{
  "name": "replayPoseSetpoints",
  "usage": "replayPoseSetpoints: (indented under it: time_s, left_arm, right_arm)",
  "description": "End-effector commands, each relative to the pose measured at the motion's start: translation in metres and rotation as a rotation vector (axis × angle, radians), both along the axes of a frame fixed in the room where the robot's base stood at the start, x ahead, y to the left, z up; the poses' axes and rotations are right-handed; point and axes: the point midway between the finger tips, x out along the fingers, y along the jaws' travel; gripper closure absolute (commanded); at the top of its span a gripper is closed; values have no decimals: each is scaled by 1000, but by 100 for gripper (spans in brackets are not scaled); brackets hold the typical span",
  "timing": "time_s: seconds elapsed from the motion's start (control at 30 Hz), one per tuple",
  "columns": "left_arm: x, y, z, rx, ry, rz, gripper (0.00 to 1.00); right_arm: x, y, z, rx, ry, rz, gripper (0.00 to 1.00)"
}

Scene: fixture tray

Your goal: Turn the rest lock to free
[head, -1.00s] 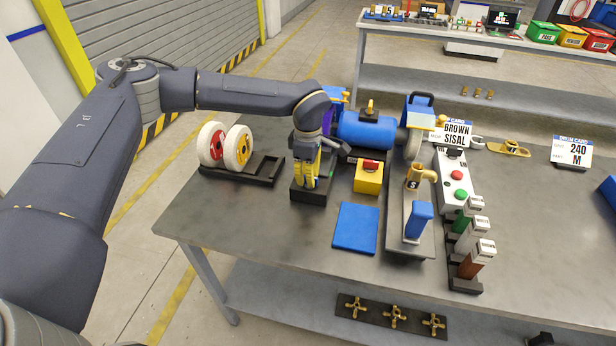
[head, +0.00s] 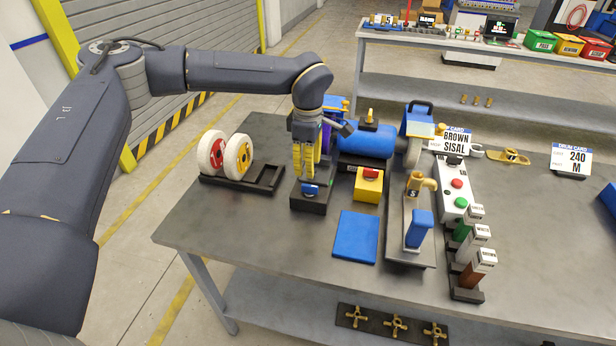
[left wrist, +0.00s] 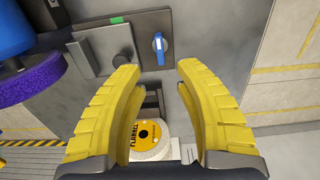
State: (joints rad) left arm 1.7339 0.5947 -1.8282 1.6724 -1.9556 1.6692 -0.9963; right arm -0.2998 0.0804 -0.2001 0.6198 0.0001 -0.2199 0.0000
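A small blue lever (head: 310,188), which looks like the rest lock, sits on a black block (head: 308,203) at the left middle of the table. My right gripper is not in view.
Two white reels (head: 225,153) stand left of the block. A blue motor (head: 366,140) and purple wheel (head: 326,138) are close behind. A yellow box with a red button (head: 368,184) stands to the right. A blue mat (head: 357,236) lies in front.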

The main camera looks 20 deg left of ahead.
Motion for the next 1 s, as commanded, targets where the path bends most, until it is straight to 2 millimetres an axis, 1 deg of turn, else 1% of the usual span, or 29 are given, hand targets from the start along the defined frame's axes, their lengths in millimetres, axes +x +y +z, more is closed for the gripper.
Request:
replayPoseSetpoints:
  time_s: [0.03, 0.2, 0.4, 0.83, 0.93, 1.0]
  left_arm:
    - [0, 0, 9, 0, -3, 0, 67]
    - [0, 0, 29, 0, -1, -1, 67]
    - [0, 0, 40, 0, -1, -1, 67]
    - [0, -1, 41, -5, 0, 0, 67]
    - [1, -7, 36, -42, -1, 8, 67]
    - [3, -17, 29, -99, -6, 23, 67]
  right_arm:
    - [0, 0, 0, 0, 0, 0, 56]
    - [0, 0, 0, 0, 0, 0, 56]
    - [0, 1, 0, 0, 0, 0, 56]
    - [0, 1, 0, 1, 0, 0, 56]
    - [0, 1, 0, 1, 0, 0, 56]
    - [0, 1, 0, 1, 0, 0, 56]
